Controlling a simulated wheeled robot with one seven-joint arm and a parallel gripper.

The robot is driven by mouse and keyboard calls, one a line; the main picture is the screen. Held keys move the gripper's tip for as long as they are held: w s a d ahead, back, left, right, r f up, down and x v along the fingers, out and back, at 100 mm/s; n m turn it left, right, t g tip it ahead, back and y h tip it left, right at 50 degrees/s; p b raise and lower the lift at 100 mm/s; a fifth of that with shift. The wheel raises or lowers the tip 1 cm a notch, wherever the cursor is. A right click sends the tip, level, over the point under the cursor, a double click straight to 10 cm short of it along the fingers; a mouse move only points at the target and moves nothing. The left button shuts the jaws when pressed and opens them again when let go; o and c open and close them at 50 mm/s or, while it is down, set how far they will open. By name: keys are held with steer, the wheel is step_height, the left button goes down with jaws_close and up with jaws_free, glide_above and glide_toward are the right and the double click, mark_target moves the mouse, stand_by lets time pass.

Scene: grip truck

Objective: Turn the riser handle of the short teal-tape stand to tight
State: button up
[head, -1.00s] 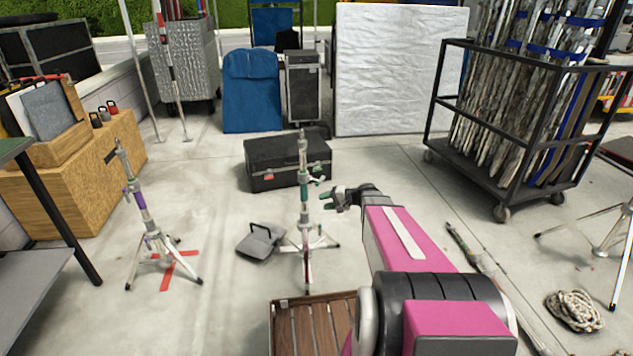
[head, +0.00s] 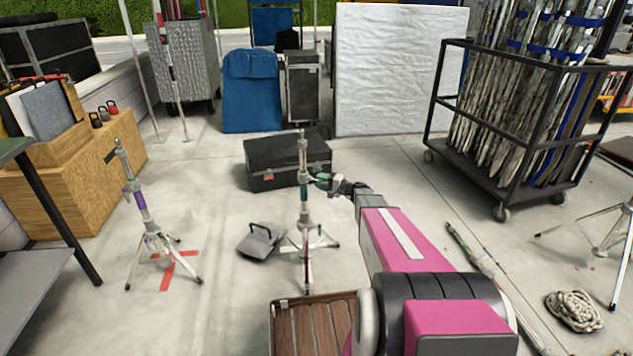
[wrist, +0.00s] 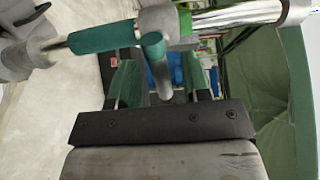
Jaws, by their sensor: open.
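The short teal-tape stand (head: 304,215) stands upright on its spread legs in the middle of the floor in the head view. Its teal band (wrist: 100,37) crosses the upper left of the wrist view. A riser handle (wrist: 158,68), a grey bar with some teal, sticks out from the grey collar (wrist: 157,24). My gripper (head: 322,180) is at the right side of the stand at handle height. In the wrist view my gripper (wrist: 162,82) is open, with one green-padded finger on each side of the handle. I cannot tell whether either finger touches it.
A purple-tape stand (head: 141,205) stands to the left by red floor tape (head: 178,272). A black case (head: 265,170) is behind the teal stand, and a grey sandbag (head: 261,241) lies beside its legs. A wooden crate (head: 285,301) is in front. A pipe cart (head: 510,195) stands right.

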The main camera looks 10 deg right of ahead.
steer(key=shift+x, duration=1.4)
jaws_close()
